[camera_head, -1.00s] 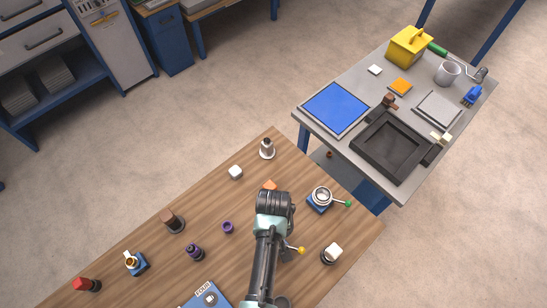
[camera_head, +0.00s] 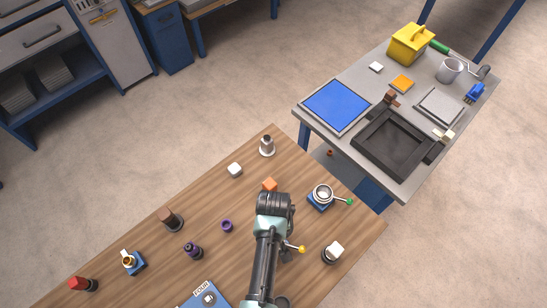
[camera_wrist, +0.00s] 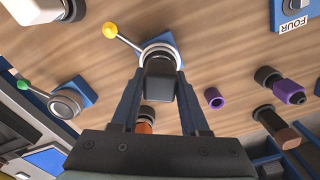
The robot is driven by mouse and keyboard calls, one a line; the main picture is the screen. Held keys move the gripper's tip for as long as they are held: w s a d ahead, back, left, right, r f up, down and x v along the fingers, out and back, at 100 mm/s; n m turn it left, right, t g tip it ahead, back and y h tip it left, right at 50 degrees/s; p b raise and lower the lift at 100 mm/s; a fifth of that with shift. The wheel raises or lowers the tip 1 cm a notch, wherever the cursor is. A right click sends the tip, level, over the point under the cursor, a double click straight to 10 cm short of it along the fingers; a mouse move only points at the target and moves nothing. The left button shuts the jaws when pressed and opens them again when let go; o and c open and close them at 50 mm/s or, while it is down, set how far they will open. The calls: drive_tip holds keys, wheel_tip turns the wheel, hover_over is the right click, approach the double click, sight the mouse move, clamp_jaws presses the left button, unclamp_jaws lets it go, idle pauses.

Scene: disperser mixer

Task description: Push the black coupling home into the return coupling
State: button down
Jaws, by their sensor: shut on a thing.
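In the wrist view the black coupling (camera_wrist: 159,80) is between the two blue fingers of my gripper (camera_wrist: 158,98), which is shut on it. Just beyond it is a pale ring fitting (camera_wrist: 176,53) on a blue block (camera_wrist: 168,40), with a yellow-knobbed lever (camera_wrist: 111,31); it appears to be the return coupling. The black coupling overlaps the ring and hides its mouth, so I cannot tell how deep it sits. In the head view my wrist hides the coupling and most of the fitting; the yellow knob (camera_head: 301,249) shows to its right.
A similar fitting with a green-knobbed lever (camera_head: 322,194) stands close by on the wooden table.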

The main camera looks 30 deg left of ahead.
drive_tip(key=shift+f, duration=0.15)
drive_tip(key=shift+c, duration=1.6)
unclamp_jaws()
wheel_tip(320, 180, up, 13)
drive_tip(key=b, duration=0.1)
